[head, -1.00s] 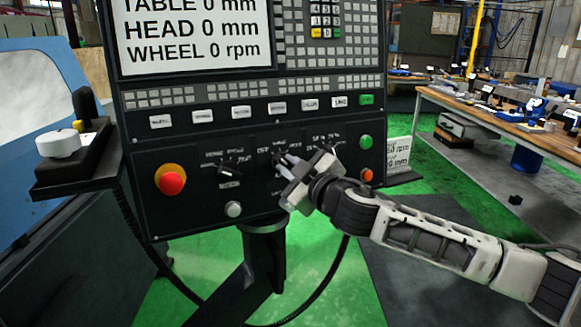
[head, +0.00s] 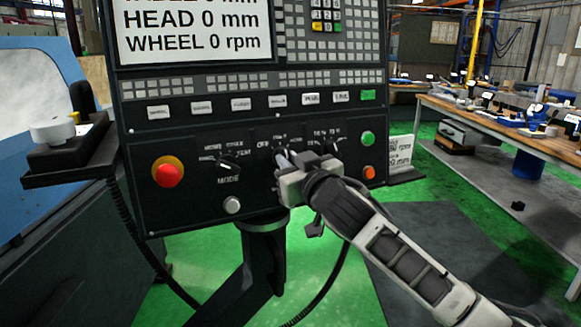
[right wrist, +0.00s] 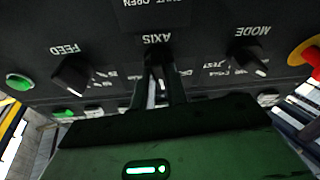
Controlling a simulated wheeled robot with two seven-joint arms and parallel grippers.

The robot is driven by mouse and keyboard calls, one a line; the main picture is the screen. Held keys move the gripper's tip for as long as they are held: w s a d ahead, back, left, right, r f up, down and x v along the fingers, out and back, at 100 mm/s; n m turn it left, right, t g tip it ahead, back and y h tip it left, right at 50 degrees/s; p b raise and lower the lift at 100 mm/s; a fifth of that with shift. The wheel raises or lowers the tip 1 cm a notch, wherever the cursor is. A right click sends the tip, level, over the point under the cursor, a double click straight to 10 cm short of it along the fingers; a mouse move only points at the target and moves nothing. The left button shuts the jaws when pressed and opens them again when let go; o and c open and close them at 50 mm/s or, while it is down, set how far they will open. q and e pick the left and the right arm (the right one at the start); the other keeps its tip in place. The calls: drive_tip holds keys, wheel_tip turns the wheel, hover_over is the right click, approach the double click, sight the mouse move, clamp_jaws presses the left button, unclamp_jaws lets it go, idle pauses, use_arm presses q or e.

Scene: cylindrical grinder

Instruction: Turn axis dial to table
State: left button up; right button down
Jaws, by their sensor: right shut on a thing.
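The axis dial (right wrist: 157,58) is on the black control panel (head: 190,205), under the AXIS label in the upside-down right wrist view. My right gripper (head: 284,160) is at the panel's lower middle, its fingers pointing into the panel. It also shows in the right wrist view (right wrist: 158,82), its two dark fingers shut on the axis dial from both sides. The gripper hides most of the dial in the head view, and I cannot read its pointer. Only the OFF mark beside it is readable there. My left gripper is not in view.
The MODE dial (head: 229,163) is left of my gripper and the FEED dial (right wrist: 72,75) is on its other side. A red emergency button (head: 168,175), a green button (head: 367,138) and an orange button (head: 369,172) flank them. The screen (head: 195,28) is above.

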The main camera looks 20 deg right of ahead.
drive_tip(key=shift+m, duration=0.8)
drive_tip(key=shift+h, duration=0.3)
drive_tip(key=c, duration=1.4)
unclamp_jaws()
drive_tip(key=shift+s, duration=0.1)
drive_tip(key=s+d+b, duration=0.1)
drive_tip(key=s+b, duration=0.1)
drive_tip(key=s, duration=1.3)
drive_tip(key=shift+s+d+f+b, duration=0.35)
drive_tip(key=shift+f+b, duration=0.05)
